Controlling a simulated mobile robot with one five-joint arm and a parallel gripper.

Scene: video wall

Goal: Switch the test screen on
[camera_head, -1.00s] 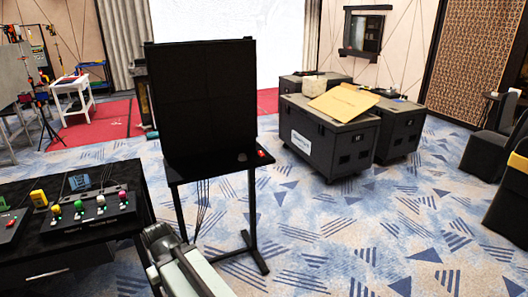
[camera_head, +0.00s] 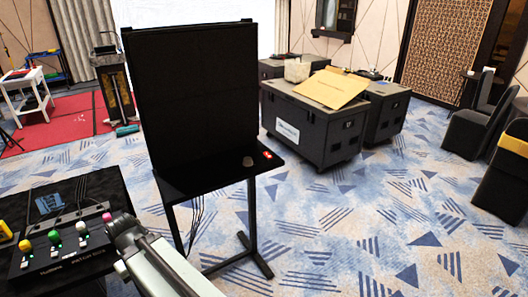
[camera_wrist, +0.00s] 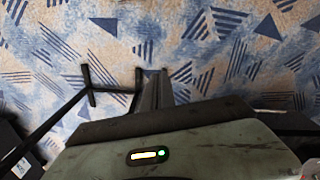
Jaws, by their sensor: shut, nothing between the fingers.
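The test screen (camera_head: 192,90) is a large black panel, dark, standing upright on a black stand with a small shelf (camera_head: 205,178) at its foot. A small red switch-like piece (camera_head: 267,155) sits at the shelf's right end, beside a small grey lump (camera_head: 247,161). My gripper (camera_head: 120,222) is low in front of the stand, left of its legs and apart from the red piece. The wrist view shows my gripper (camera_wrist: 160,85) with its dark fingers together, empty, over the carpet. The red piece does not show clearly there.
A black table (camera_head: 95,190) at left holds a control box (camera_head: 62,252) with coloured knobs, close to my arm. Dark cases (camera_head: 310,130) with a cardboard sheet (camera_head: 330,88) stand behind at right. Chairs (camera_head: 480,125) stand far right. The carpet between is clear.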

